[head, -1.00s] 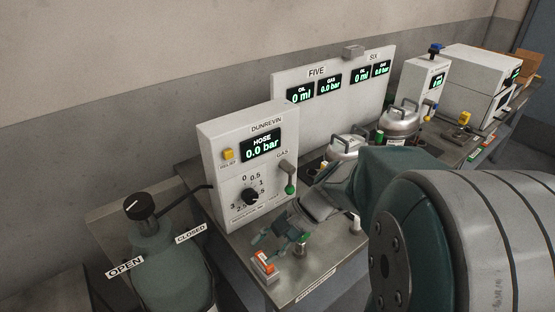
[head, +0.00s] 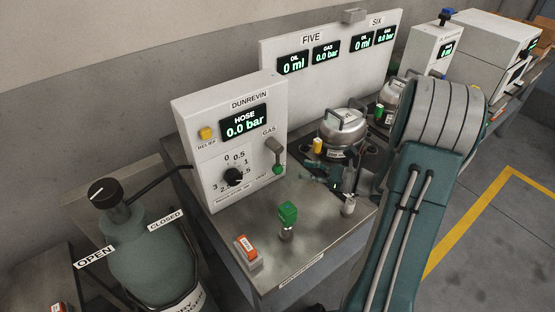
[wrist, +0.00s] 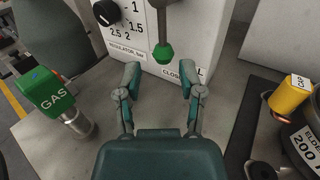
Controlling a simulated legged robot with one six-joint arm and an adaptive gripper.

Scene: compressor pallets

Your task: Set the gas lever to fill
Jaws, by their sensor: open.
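The gas lever (head: 277,158) is on the front of the white Dunrevin box (head: 197,116), under the word GAS. It points down and ends in a green knob (wrist: 163,53). In the wrist view a label behind the knob is partly covered and cannot be read whole. My gripper (wrist: 160,77) is open and empty, its two fingers apart just below the knob in that picture, not touching it. In the head view my gripper (head: 309,172) is to the right of the lever, near the bench top. The hose display (head: 244,122) reads 0.0 bar.
A green GAS fitting (head: 287,212) stands on the bench, left of my gripper in the wrist view. An orange switch (head: 247,248) is at the front edge. A metal compressor (head: 343,128) with a yellow cap (wrist: 291,95) stands to the right. A gas cylinder (head: 150,245) is at left.

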